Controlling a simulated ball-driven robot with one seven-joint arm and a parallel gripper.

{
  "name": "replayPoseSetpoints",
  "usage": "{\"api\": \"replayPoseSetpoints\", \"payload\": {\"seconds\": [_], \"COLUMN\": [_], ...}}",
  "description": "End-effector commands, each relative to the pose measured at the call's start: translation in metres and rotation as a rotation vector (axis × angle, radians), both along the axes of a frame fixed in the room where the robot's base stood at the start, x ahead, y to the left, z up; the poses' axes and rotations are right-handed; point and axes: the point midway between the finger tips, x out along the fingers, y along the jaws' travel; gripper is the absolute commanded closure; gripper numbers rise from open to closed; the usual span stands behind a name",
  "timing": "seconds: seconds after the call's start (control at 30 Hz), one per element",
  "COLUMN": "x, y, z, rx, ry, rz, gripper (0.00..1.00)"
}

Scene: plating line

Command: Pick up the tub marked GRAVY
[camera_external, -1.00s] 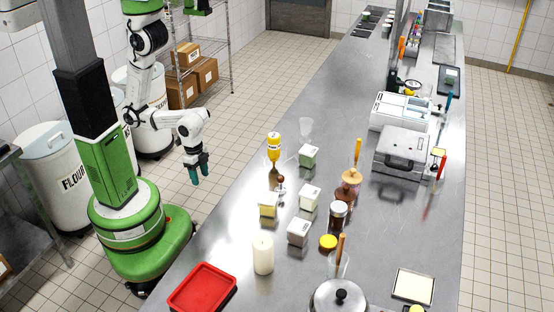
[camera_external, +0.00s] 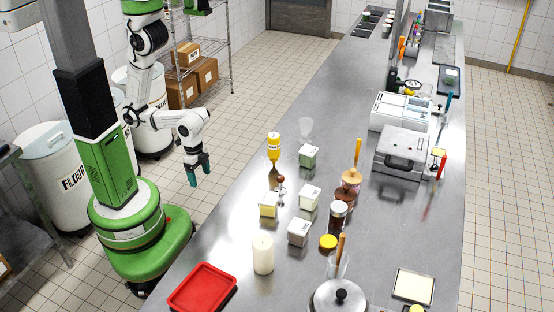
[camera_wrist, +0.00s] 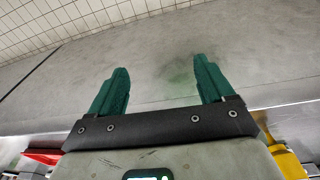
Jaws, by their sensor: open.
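Several small square tubs with pale lids stand on the steel counter: a green one (camera_external: 308,156), a pale one (camera_external: 309,197), a yellow one (camera_external: 268,206) and a greyish one (camera_external: 298,232). Their markings are too small to read, so I cannot tell which is GRAVY. My gripper (camera_external: 198,180) hangs to the left of the counter, apart from the tubs. In the wrist view its two green fingers (camera_wrist: 160,72) are spread with nothing between them. No tub can be made out in that view.
A red tray (camera_external: 202,289) lies at the counter's near left.

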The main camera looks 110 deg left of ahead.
Motion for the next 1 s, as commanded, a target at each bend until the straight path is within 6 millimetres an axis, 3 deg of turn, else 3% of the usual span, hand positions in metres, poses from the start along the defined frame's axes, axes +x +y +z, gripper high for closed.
{"api": "replayPoseSetpoints", "payload": {"seconds": [0.1,0.33,0.47,0.57,0.73,0.9,1.0], "x": [0.000,0.001,0.022,0.061,0.144,0.221,0.257], "y": [0.000,0.000,-0.004,-0.013,-0.044,-0.087,-0.112], "z": [0.000,0.000,-0.002,-0.001,0.019,0.059,0.085], "rx": [0.000,0.000,-0.004,-0.012,-0.045,-0.091,-0.114], "ry": [0.000,-0.002,-0.049,-0.136,-0.332,-0.536,-0.636], "rz": [0.000,-0.001,-0.023,-0.064,-0.155,-0.246,-0.285], "gripper": [0.07,0.06,0.06,0.06,0.06,0.06,0.06]}}
